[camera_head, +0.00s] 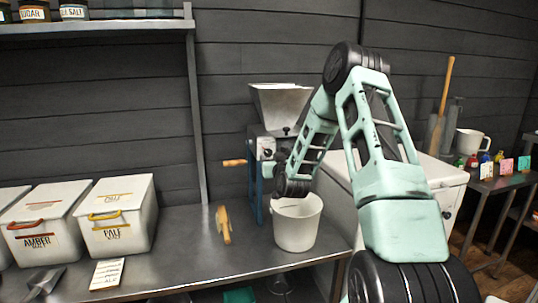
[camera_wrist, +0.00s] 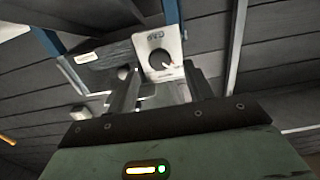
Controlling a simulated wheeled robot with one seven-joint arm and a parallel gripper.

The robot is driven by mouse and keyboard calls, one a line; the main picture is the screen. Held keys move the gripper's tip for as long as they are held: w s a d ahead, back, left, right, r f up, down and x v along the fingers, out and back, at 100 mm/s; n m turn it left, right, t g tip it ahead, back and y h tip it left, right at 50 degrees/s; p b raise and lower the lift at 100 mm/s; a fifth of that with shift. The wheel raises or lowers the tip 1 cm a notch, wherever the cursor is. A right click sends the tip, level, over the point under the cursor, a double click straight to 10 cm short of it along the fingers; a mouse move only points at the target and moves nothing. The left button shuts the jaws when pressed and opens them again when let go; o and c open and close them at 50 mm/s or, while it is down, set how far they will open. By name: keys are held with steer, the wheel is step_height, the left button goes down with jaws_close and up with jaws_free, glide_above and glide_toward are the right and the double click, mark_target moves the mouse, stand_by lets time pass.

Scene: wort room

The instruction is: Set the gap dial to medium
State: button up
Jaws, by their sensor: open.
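The gap dial (camera_wrist: 158,58) is a round black knob on a pale plate, with markings above it. A small red mark shows at its lower right, but I cannot read the setting. In the head view the dial (camera_head: 267,153) is small on the front of the grain mill (camera_head: 282,104). My gripper (camera_wrist: 163,88) is open and empty. In the wrist view its two fingers point toward the dial plate, one on each side of the knob's lower area, apparently short of it. In the head view my gripper is beside the mill, its fingertips hard to make out.
A white bucket (camera_head: 297,224) stands below the mill. A wooden crank handle (camera_head: 235,162) sticks out left. A wooden-handled brush (camera_head: 224,224) lies on the steel bench (camera_head: 185,245). Pale and amber malt bins (camera_head: 117,232) stand left. A white chest (camera_head: 448,190) is behind my arm.

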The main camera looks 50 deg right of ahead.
mark_target(269, 153)
steer(key=shift+x, duration=2.3)
steer(key=c, duration=1)
steer(key=shift+o, duration=0.2)
steer(key=m+b, duration=0.2)
steer(key=m, duration=0.2)
steer(key=shift+f, duration=0.1)
steer(key=shift+m+b, duration=0.85)
steer(key=shift+m, duration=1.45)
